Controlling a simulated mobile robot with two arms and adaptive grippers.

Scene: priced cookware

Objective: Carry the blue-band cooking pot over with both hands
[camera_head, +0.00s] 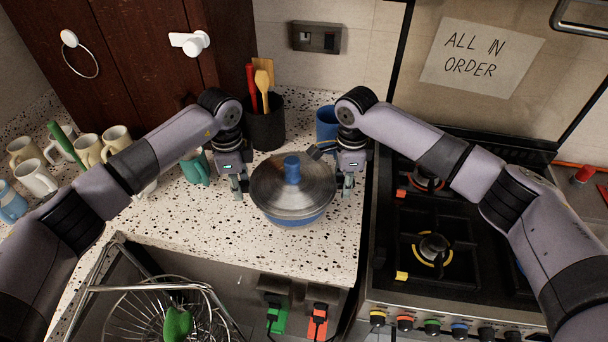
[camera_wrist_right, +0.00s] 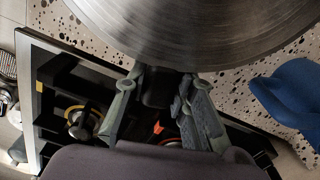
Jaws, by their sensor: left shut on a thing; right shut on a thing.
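The cooking pot (camera_head: 292,219) has a blue band and a metal lid (camera_head: 272,194) with a blue knob. It looks upright on or just above the speckled counter; I cannot tell which. My left gripper (camera_head: 239,186) is shut at the pot's left side; the handle there is hidden. My right gripper (camera_head: 347,184) is shut at its right side. In the right wrist view, the right gripper (camera_wrist_right: 165,88) has its fingers around a dark handle just under the lid's rim (camera_wrist_right: 200,35).
The gas stove (camera_head: 400,222) stands right of the counter (camera_head: 240,236). A wire basket (camera_head: 165,300) is below in front.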

